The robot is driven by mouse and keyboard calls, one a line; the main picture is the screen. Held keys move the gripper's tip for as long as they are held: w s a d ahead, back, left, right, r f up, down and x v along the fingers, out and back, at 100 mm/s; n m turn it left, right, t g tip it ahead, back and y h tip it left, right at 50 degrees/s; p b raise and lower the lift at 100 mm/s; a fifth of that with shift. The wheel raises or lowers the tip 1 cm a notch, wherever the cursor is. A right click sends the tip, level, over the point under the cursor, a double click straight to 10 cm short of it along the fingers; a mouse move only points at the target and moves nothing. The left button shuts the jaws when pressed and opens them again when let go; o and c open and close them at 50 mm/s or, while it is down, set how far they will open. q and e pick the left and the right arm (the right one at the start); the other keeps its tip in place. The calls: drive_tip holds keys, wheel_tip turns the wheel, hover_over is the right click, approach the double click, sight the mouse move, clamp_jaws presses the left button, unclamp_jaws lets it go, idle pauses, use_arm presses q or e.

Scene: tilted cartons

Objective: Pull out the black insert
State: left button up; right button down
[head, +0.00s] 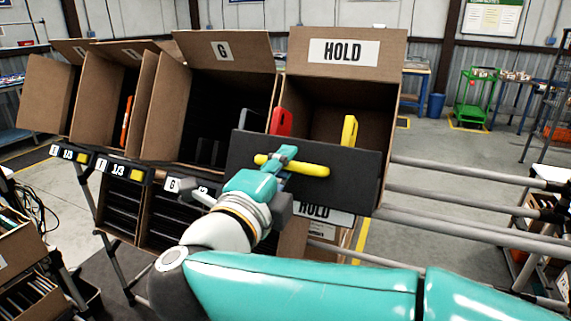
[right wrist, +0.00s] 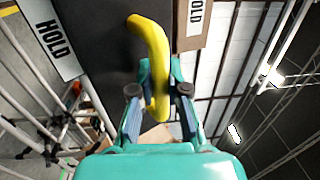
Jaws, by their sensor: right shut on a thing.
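The black insert (head: 350,185) is a flat dark panel with a yellow handle (head: 318,170) on its face. It stands across the lower front of the HOLD carton (head: 391,95), tilted, and overlaps the carton's left edge in the head view. My right gripper (head: 284,160) is shut on the handle, left of its middle. In the right wrist view the fingers (right wrist: 158,95) straddle the curved handle (right wrist: 148,38), with the dark panel (right wrist: 105,45) behind. Whether the insert's back still touches the carton is hidden. My left gripper is out of view.
Inside the HOLD carton stand a red item (head: 282,121) and a yellow item (head: 349,130). A G carton (head: 222,80) and more open cartons stand to the left. Grey rack rails (head: 470,175) run right.

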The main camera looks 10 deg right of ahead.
drive_tip(key=shift+a+f, duration=0.15)
drive_tip(key=shift+f, duration=0.15)
drive_tip(key=c, duration=1.5)
unclamp_jaws()
drive_tip(key=shift+c, duration=0.2)
drive_tip(key=shift+o, duration=0.7)
drive_tip(key=shift+s+r, duration=0.1)
drive_tip(key=shift+r, duration=0.05)
drive_tip(key=v, duration=1.2)
